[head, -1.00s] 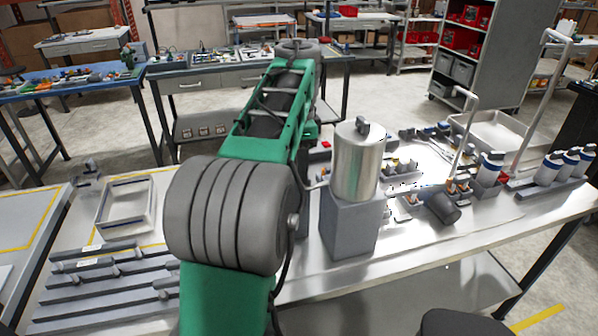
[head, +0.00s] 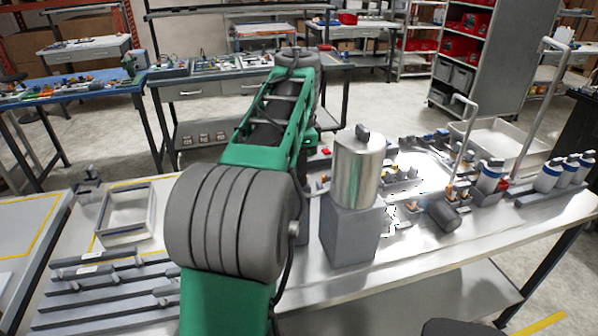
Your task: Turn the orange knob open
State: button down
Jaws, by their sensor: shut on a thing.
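A shiny metal cylinder (head: 358,175) with a dark cap stands on a grey block (head: 349,230) on the bench, just right of my arm. I cannot single out the orange knob for certain. Small orange and yellow bits show behind the cylinder and by the base of a grey curved pipe (head: 459,145), too small to tell apart. My green and grey arm fills the middle of the view and reaches over the bench. My gripper is hidden behind the arm, so its grip and its place relative to the knob do not show.
A shallow open tray (head: 128,238) and grey rails (head: 105,290) lie left of my arm. At the right are a dark cup (head: 441,214), white bottles with blue bands (head: 550,176), a taller pipe (head: 541,105) and a large pale tray (head: 497,133).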

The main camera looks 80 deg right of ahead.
jog(key=shift+n, duration=0.4)
jog(key=n, duration=0.3)
jog(key=shift+n, duration=0.4)
jog(key=n, duration=1.3)
jog(key=shift+n, duration=0.3)
jog(key=c, duration=1.4)
grip_release()
jog(key=shift+c, duration=0.2)
